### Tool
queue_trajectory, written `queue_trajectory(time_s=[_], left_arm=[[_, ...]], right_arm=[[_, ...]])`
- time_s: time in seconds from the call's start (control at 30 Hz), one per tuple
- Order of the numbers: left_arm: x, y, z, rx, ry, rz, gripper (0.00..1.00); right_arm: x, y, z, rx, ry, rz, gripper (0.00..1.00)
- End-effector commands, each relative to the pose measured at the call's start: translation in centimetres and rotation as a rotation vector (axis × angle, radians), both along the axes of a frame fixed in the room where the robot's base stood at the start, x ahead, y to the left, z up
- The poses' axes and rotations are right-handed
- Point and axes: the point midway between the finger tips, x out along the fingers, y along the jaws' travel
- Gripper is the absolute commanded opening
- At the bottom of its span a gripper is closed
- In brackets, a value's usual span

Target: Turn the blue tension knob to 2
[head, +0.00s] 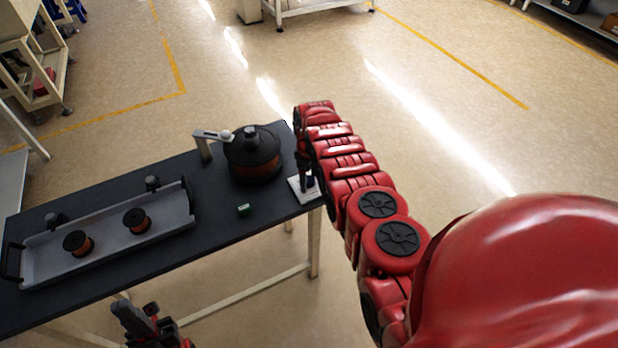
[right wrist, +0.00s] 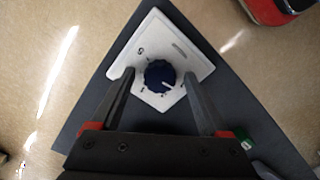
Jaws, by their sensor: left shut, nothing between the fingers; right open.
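The blue tension knob (right wrist: 160,77) sits on a white plate (right wrist: 150,35) with printed marks around it, at a corner of the dark table. A light pointer line shows on the knob, but the marks are too small to read. My right gripper (right wrist: 160,76) is open, with one finger on each side of the knob; I cannot tell whether they touch it. In the head view the knob (head: 310,183) is partly hidden by my right gripper (head: 305,185), which points down over the white plate (head: 295,190). My left gripper (head: 135,315) is shut and empty, low in front of the table.
On the dark table (head: 225,220) stand a black bowl feeder with a copper-coloured band (head: 253,160), a small green block (head: 244,210), and a grey tray (head: 110,262) with two copper spools (head: 137,220).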

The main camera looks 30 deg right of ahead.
Motion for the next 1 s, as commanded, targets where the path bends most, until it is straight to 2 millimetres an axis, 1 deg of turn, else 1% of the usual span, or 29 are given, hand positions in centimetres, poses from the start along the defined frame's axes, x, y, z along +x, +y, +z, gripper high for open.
queue_trajectory(time_s=[0.07, 0.1, 0.17, 0.2, 0.27, 0.3, 0.37, 0.4, 0.5, 0.77, 1.0], left_arm=[[0.00, 0.00, 0.01, 0.000, 0.000, 0.000, 0.00], [0.00, 0.00, 0.01, 0.000, 0.000, 0.000, 0.00], [0.00, 0.00, 0.01, 0.000, 0.000, 0.000, 0.00], [0.00, 0.00, 0.00, 0.000, 0.000, 0.000, 0.00], [0.00, 0.00, 0.00, 0.000, 0.000, 0.000, 0.00], [0.00, 0.00, 0.00, 0.000, 0.000, 0.000, 0.00], [-0.01, 0.00, 0.01, 0.000, 0.000, 0.000, 0.00], [0.00, 0.00, 0.01, 0.000, 0.000, 0.000, 0.00], [0.00, 0.00, 0.01, 0.000, 0.000, 0.000, 0.00], [0.00, 0.00, -0.01, 0.000, 0.000, 0.000, 0.00], [0.00, 0.00, -0.09, 0.000, 0.000, 0.000, 0.00]], right_arm=[[0.00, 0.00, 0.02, 0.000, 0.000, 0.000, 0.79], [0.01, -0.01, 0.02, 0.000, 0.000, 0.000, 0.72], [0.01, -0.01, 0.02, 0.000, 0.000, 0.000, 0.61], [0.00, 0.00, 0.02, 0.000, 0.000, 0.000, 0.54], [0.01, -0.01, 0.02, 0.000, 0.000, 0.000, 0.43], [0.01, -0.01, 0.02, 0.000, 0.000, 0.000, 0.36], [0.01, 0.00, 0.02, 0.000, 0.000, 0.000, 0.25], [0.01, 0.00, 0.02, 0.000, 0.000, 0.000, 0.18], [0.01, 0.00, 0.03, 0.000, 0.000, 0.000, 0.00], [0.02, 0.00, 0.02, 0.000, 0.000, -0.016, 0.00], [0.03, 0.01, 0.01, 0.000, 0.000, -0.121, 0.00]])
